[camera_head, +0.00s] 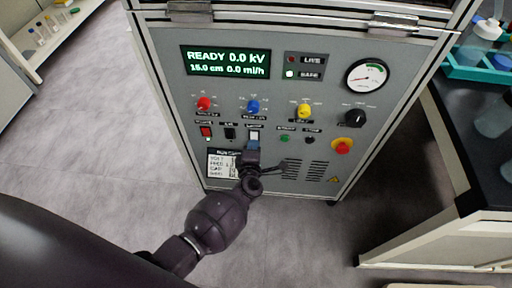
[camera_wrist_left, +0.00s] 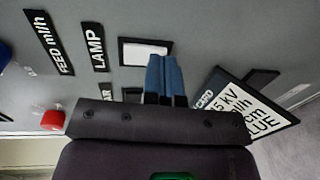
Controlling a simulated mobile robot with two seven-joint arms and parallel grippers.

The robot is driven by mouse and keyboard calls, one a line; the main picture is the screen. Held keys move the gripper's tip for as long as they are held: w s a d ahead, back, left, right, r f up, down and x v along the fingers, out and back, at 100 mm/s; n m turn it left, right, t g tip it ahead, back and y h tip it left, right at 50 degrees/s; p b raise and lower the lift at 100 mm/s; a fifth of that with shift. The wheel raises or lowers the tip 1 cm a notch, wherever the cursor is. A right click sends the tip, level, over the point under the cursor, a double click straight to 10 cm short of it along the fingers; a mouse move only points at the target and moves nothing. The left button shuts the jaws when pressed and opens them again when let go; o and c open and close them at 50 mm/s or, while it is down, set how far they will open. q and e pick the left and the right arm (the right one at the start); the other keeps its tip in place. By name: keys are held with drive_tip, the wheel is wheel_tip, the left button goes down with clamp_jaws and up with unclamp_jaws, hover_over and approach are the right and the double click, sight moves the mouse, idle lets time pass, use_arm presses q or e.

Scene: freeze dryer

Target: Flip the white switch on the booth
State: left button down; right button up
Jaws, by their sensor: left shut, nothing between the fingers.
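The white switch (camera_head: 254,134) sits in a dark frame on the booth's grey front panel, below the blue knob. It also shows in the left wrist view (camera_wrist_left: 140,51), beside the LAMP label. My left gripper (camera_head: 253,145) is shut and empty, with its blue fingertips right at the lower edge of the switch. In the left wrist view the fingertips (camera_wrist_left: 164,72) overlap the switch frame's edge; I cannot tell whether they touch it. My right gripper is not in view.
A red switch (camera_head: 206,132) and a black switch (camera_head: 230,133) are left of the white one. A green button (camera_head: 284,139) and red-yellow stop button (camera_head: 342,146) are to its right. The display (camera_head: 229,62) reads READY. A dark bench (camera_head: 478,140) stands at right.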

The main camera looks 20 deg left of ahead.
use_arm(q)
drive_tip(key=shift+w, duration=0.2)
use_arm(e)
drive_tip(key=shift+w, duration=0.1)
